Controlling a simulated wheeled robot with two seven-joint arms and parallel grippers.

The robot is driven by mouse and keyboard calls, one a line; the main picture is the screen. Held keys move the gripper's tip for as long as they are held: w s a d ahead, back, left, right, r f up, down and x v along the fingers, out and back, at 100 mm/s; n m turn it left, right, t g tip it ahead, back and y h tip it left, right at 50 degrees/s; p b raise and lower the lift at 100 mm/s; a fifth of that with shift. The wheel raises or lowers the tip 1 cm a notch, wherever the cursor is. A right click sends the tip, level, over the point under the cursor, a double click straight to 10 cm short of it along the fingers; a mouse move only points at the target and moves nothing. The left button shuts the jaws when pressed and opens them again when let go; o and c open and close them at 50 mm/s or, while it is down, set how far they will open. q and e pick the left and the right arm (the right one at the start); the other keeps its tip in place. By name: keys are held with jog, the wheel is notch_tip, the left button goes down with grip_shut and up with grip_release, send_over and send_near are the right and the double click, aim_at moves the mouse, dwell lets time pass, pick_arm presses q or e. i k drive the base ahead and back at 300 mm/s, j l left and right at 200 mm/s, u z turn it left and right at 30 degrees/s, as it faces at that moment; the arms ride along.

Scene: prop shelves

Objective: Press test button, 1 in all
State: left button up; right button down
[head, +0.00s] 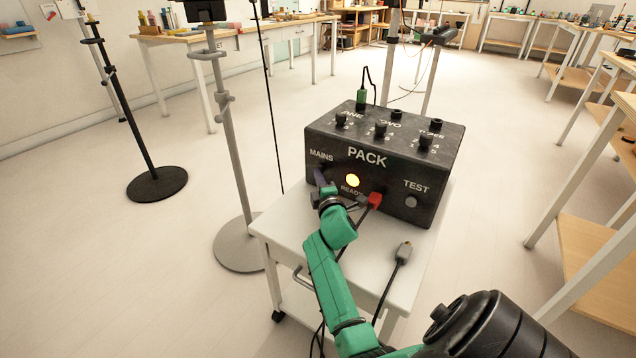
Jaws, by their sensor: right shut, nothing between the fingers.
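The black box marked PACK (352,140) stands on a small white trolley (290,232). Its front carries a round grey TEST button (411,202) at the right, with nothing in front of it. A yellow READY lamp (352,180) is lit left of the button. My right gripper (322,184), at the end of my green arm, is shut and empty. It appears at the left of the front face, just under the MAINS label and well left of the TEST button. I cannot tell whether it touches the box. My left gripper is not in view.
A red plug (375,199) with a dark cable sits at the front face between lamp and button. A grey-ended cable plug (404,252) lies on the trolley top. Three knobs and a green plug (361,97) are on top. A grey stand (236,170) is left.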

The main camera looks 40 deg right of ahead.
aim_at(411, 201)
jog(key=k+j, duration=0.15)
jog(key=j, duration=0.15)
jog(key=k+j, duration=0.15)
jog(key=j, duration=0.15)
jog(key=k+j, duration=0.35)
jog(key=k+z, duration=0.05)
jog(key=k, duration=0.05)
